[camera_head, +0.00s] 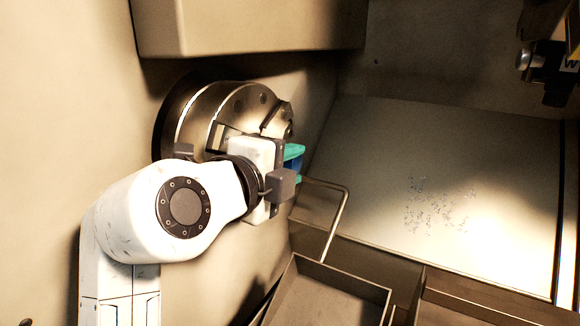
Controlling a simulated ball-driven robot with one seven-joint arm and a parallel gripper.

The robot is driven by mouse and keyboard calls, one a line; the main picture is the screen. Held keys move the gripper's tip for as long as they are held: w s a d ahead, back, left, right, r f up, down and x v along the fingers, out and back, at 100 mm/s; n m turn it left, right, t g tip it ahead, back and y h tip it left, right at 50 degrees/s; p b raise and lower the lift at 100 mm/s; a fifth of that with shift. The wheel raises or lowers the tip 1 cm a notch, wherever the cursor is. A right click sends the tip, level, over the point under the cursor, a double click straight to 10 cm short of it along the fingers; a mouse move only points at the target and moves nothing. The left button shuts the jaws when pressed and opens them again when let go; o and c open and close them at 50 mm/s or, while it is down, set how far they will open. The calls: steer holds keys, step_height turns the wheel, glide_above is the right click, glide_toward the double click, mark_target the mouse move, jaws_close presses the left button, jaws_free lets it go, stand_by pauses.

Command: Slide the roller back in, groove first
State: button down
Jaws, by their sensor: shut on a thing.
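My gripper (295,163) is in front of the round metal chuck (208,113) on the left wall of the cell. The roller cannot be made out; my gripper and arm cover the middle of the chuck. The groove and how the roller sits relative to the chuck are hidden.
A bent metal rod (336,222) stands just right of and below my gripper. Open metal trays (345,277) lie below. A tool holder (548,65) is at the upper right. A sloped panel with scattered chips (480,165) lies behind. A housing (240,28) overhangs the chuck.

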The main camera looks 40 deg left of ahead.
steer(key=shift+s+a+f, duration=0.1)
steer(key=shift+a, duration=0.05)
stand_by(0.6)
steer(key=c, duration=1)
jaws_free()
steer(key=o, duration=0.4)
steer(key=shift+o, duration=0.2)
steer(key=w+d+b, duration=0.1)
steer(key=d, duration=0.5)
steer(key=shift+w+d, duration=0.25)
steer(key=shift+w, duration=0.1)
